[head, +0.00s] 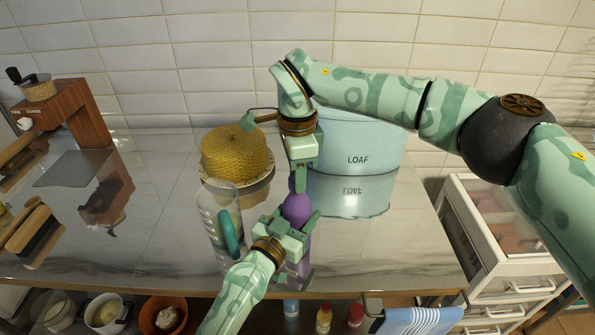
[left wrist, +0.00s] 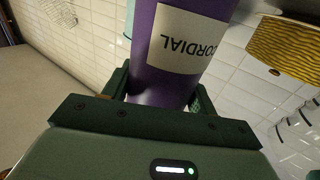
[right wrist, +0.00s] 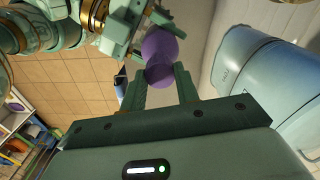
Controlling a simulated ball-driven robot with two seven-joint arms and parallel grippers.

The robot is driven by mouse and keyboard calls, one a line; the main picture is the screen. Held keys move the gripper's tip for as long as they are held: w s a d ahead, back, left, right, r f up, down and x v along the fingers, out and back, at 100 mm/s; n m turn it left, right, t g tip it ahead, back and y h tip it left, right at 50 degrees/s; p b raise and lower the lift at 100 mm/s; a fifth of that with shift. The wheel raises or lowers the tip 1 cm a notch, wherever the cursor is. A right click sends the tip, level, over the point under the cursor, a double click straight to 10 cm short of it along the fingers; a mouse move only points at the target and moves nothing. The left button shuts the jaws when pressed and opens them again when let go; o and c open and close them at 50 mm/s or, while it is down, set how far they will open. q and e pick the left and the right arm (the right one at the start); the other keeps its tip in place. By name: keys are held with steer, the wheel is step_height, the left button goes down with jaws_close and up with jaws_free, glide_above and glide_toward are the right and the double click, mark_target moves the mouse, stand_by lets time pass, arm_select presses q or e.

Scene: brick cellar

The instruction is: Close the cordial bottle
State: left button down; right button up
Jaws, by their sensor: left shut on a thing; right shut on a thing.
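The purple cordial bottle (head: 297,210) is upright at the front of the counter. My left gripper (head: 291,238) is shut around its body; in the left wrist view the bottle (left wrist: 160,84) fills the jaws, its white CORDIAL label upside down in the picture. My right gripper (head: 299,182) points down over the bottle's top, shut on a small purple cap (right wrist: 159,73). In the right wrist view the cap is in line with the rounded purple bottle shoulder (right wrist: 159,44). I cannot tell whether the cap is fully seated.
A clear jug (head: 209,215) with a teal handle stands close left of the bottle. Behind are a yellow woven-looking round thing (head: 236,150) on a stand and a pale blue LOAF bin (head: 385,145). A wooden grinder (head: 75,105) stands far left. The counter's right front is clear.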

steer(key=m, duration=0.9)
steer(key=shift+m, duration=0.3)
steer(key=m, duration=2.1)
steer(key=o, duration=0.9)
